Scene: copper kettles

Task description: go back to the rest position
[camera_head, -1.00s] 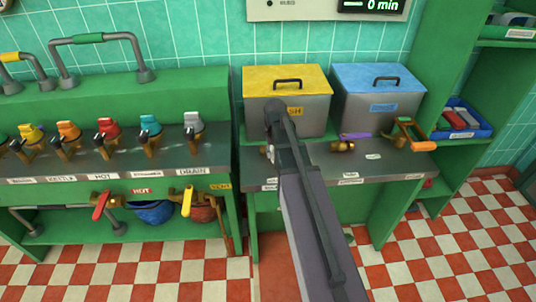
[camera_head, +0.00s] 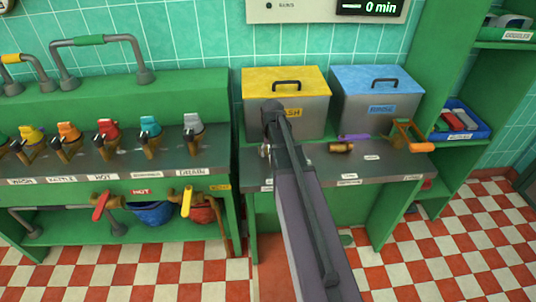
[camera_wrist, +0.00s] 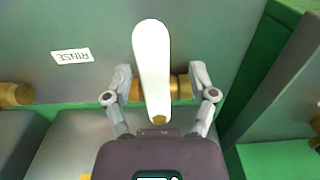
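My gripper (camera_wrist: 161,78) is open in the wrist view, with its two grey fingers spread apart. A white lever handle (camera_wrist: 151,55) on a brass valve (camera_wrist: 180,88) shows between and beyond the fingers. I cannot tell whether the fingers touch the valve. In the head view my arm reaches up to the front of the steel bin with the yellow lid (camera_head: 286,80), and it hides most of the gripper.
A bin with a blue lid (camera_head: 378,76) stands to the right. An orange handle (camera_head: 410,134) and a purple-handled brass valve (camera_head: 342,146) are on the counter (camera_head: 325,172). Several coloured taps (camera_head: 108,130) line the left counter. Shelves (camera_head: 480,90) stand at the far right.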

